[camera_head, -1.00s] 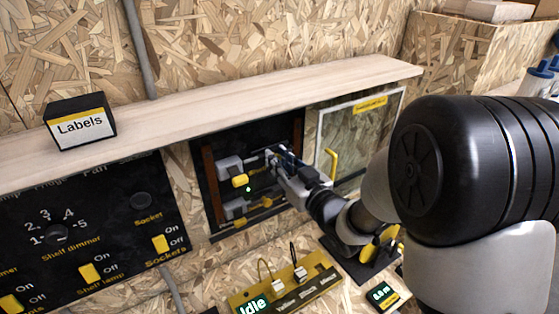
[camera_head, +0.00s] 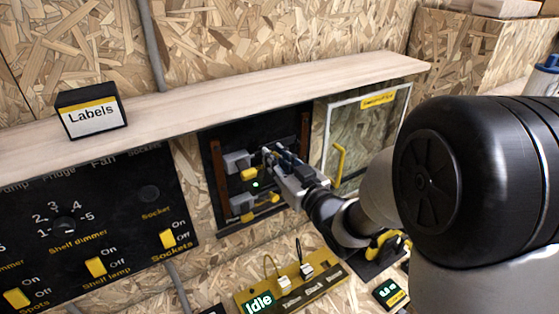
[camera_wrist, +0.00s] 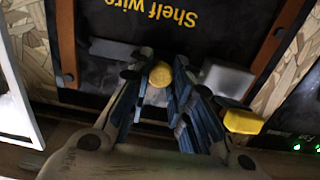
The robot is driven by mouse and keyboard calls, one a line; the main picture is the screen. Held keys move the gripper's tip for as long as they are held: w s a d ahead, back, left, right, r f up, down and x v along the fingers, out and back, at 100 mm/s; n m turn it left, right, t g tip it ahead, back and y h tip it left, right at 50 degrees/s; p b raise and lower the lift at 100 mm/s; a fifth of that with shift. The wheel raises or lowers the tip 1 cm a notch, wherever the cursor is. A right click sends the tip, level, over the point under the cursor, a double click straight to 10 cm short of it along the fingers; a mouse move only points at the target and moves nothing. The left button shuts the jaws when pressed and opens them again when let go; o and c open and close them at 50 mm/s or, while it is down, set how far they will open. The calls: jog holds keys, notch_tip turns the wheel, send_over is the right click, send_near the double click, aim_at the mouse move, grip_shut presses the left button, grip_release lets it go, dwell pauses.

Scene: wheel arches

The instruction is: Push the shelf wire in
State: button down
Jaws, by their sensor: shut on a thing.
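The dark shelf wire panel (camera_head: 283,122) sits in the wall below the wooden shelf, and its label "Shelf wire" (camera_wrist: 155,15) shows upside down in the wrist view. My gripper (camera_head: 272,153) is at this panel. In the wrist view my gripper (camera_wrist: 163,88) has its blue-grey fingers shut on a round yellow piece (camera_wrist: 160,74), probably the wire's end. A grey block (camera_wrist: 228,80) with a yellow end (camera_wrist: 243,121) is beside the fingers. A similar grey block (camera_head: 237,162) shows left of my gripper in the head view. The wire's seating is hidden by the fingers.
The wooden shelf (camera_head: 300,95) overhangs the panel and carries a Labels box (camera_head: 91,112). A glass door with a yellow handle (camera_head: 338,160) is right of the panel. A yellow strip reading "Idle" (camera_head: 258,302) lies below, and a switch panel (camera_head: 120,215) is left.

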jog(key=shift+a, duration=0.1)
jog(key=c, duration=1.4)
grip_release()
jog(key=shift+s+a, duration=0.1)
jog(key=shift+c, duration=0.2)
jog(key=v, duration=0.7)
jog(key=shift+s+d, duration=0.2)
